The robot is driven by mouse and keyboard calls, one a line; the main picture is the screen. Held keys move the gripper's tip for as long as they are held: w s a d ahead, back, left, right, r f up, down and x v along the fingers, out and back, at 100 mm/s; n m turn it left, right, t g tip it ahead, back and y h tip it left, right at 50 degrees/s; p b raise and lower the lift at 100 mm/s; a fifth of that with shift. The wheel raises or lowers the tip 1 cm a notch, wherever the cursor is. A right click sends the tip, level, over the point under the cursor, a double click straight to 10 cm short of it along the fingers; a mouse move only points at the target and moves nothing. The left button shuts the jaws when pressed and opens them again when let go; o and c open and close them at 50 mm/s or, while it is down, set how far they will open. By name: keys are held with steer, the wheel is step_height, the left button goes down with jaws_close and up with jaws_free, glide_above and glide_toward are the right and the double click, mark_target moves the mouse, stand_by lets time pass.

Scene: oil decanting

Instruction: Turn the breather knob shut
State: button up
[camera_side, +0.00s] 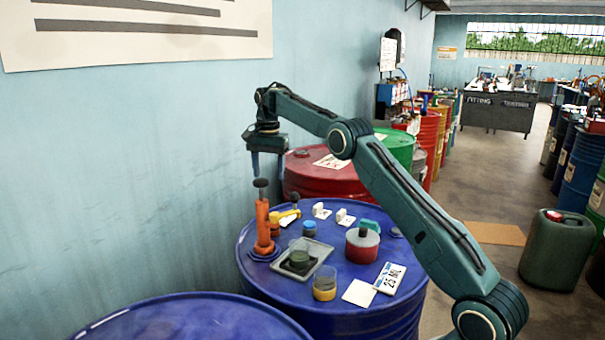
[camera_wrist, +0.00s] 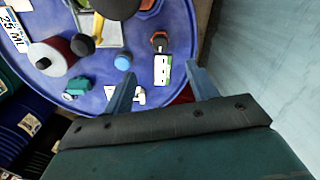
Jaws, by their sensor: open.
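My gripper (camera_side: 269,178) hangs fingers-down over the back left of a blue drum, its jaws apart with nothing between them. In the side view it is above a tall orange post (camera_side: 263,228) with a dark round top. A smaller dark knob (camera_side: 294,198) stands to the right of the post, near a yellow lever (camera_side: 287,215). In the wrist view my open fingers (camera_wrist: 161,72) point at the drum top, and a small dark knob with an orange-red base (camera_wrist: 158,40) lies beyond the fingertips. I cannot tell for sure which knob is the breather.
On the blue drum top (camera_side: 325,220) stand a tray (camera_side: 318,262), a jar with yellow liquid (camera_side: 325,285), a red and grey cylinder (camera_side: 362,243), a blue cap (camera_side: 309,228) and a 25 ML card (camera_side: 390,278). A red drum (camera_side: 310,180) is behind. The wall is close on the left.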

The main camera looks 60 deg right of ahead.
steer(key=shift+w+d+f+m, duration=0.2)
steer(key=shift+d+f, duration=0.15)
steer(key=shift+f, duration=0.2)
steer(key=shift+w+d+f+m, duration=0.1)
steer(key=shift+d+f+m, duration=0.1)
steer(key=shift+d+f, duration=0.25)
steer(key=shift+a+f, duration=0.1)
steer(key=shift+f, duration=0.1)
steer(key=shift+s+f, duration=0.1)
steer(key=shift+f, duration=6.7)
steer(key=shift+c, duration=0.4)
